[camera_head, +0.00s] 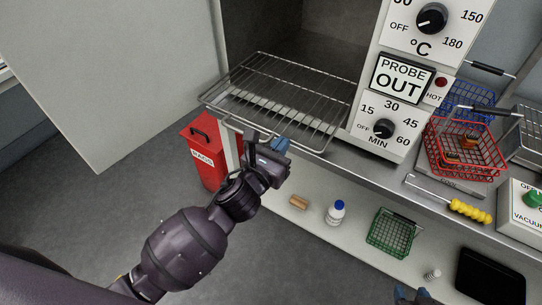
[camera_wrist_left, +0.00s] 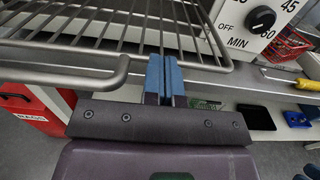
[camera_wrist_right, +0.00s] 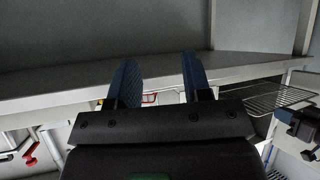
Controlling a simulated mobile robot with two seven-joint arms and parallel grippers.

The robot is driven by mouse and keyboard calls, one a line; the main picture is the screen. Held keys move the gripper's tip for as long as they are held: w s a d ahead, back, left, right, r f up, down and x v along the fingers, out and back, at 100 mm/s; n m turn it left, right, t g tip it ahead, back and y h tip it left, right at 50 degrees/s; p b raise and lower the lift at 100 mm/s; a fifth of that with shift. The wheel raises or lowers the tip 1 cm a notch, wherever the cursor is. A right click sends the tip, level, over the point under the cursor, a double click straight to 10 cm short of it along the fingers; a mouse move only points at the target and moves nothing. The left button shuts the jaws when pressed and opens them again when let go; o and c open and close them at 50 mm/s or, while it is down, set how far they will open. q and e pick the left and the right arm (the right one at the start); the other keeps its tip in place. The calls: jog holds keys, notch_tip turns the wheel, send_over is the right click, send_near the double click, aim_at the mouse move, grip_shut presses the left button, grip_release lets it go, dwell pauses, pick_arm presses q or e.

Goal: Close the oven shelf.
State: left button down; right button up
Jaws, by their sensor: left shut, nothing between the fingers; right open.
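The oven shelf (camera_head: 318,98) is a wire rack that sticks out of the open oven chamber (camera_head: 325,35) in the head view. Its front rail is nearest me. It fills the upper left of the left wrist view (camera_wrist_left: 95,68) and shows at the right of the right wrist view (camera_wrist_right: 282,95). My left gripper (camera_head: 281,146) is shut and empty at the shelf's front edge; its blue fingertips (camera_wrist_left: 165,72) overlap the front rail in the wrist view. I cannot tell whether they touch it. My right gripper (camera_head: 411,296) is open and empty (camera_wrist_right: 155,80), low and away from the shelf.
The oven door (camera_head: 115,75) stands open at the left. A control panel (camera_head: 384,128) flanks the chamber on the right. A red basket (camera_head: 462,150) and yellow-handled tool (camera_head: 470,210) lie on the right bench. A red bin (camera_head: 201,160), bottle (camera_head: 335,213) and green basket (camera_head: 391,234) sit lower.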

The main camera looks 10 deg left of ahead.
aim_at(319, 97)
pick_arm(q)
jog(key=b+x, duration=0.1)
jog(key=x, duration=1.8)
jog(key=shift+w+f+b, duration=0.15)
jog(key=shift+f+b, duration=0.05)
jog(key=shift+b, duration=0.15)
jog(key=shift+w+d, duration=0.25)
jog(key=shift+w, duration=0.35)
jog(key=shift+r, duration=0.35)
